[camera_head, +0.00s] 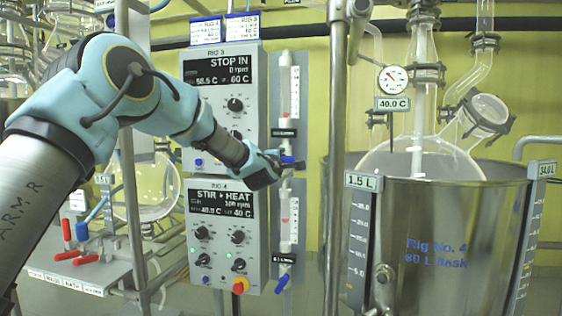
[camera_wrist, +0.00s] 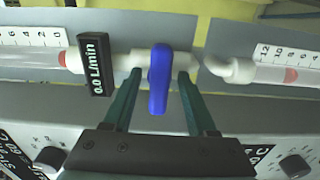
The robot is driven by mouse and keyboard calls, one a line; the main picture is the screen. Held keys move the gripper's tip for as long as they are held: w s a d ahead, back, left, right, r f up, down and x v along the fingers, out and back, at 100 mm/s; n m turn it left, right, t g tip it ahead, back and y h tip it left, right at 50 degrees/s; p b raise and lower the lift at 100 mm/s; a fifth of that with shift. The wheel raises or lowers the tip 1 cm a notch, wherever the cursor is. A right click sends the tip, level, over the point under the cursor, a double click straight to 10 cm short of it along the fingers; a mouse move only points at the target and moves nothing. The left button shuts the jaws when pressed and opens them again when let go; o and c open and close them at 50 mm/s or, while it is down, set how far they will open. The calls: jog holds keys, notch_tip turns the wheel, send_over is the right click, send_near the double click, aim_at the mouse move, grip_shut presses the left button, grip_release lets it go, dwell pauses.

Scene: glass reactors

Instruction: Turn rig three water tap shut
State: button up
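The rig three panel (camera_head: 222,75) has a screen reading STOP IN and a vertical flow tube (camera_head: 289,85) on its right side. The blue tap handle (camera_head: 289,159) sits below that tube, partly hidden by my gripper (camera_head: 277,163). In the wrist view the blue handle (camera_wrist: 159,80) lies across the white pipe, at about a right angle to it. A black label (camera_wrist: 93,65) beside it reads 0.0 L/min. My gripper (camera_wrist: 160,72) is open, with one green finger on each side of the handle and a visible gap to both.
The rig four panel (camera_head: 222,235) is just below, with its own flow tube and blue tap (camera_head: 283,282). A metal post (camera_head: 337,150) and a large steel vessel (camera_head: 440,245) stand to the right. Red-handled valves (camera_head: 82,257) are at lower left.

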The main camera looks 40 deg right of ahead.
jog(key=b+v, duration=0.3)
jog(key=v, duration=0.7)
jog(key=shift+s+a, duration=0.15)
jog(key=shift+a, duration=0.2)
jog(key=w+a+f+m+g+y+p, duration=0.1)
jog(key=w+a+f+m+y+p, duration=0.2)
jog(key=a, duration=0.7)
jog(key=w+a+f+y, duration=0.3)
jog(key=w+a+f, duration=0.2)
jog(key=a, duration=0.5)
jog(key=w+a+f+m+g+y+p, duration=0.1)
jog(key=w+a+f+m+y+p, duration=0.2)
jog(key=a, duration=0.7)
jog(key=s+a+f+g+y, duration=0.2)
jog(key=s+a, duration=0.2)
jog(key=a, duration=0.6)
jog(key=s+a+f+m+g+y+p, duration=0.1)
jog(key=s+a, duration=0.4)
jog(key=a, duration=0.5)
jog(key=s+a+f+g+y+p, duration=0.1)
jog(key=s+a+f+g+y, duration=0.1)
jog(key=a, duration=0.8)
jog(key=s+f+g, duration=0.1)
jog(key=s+f, duration=0.1)
jog(key=s, duration=0.1)
jog(key=shift+s+m+y, duration=0.2)
jog(key=shift+m+y, duration=0.1)
jog(key=shift+y, duration=0.1)
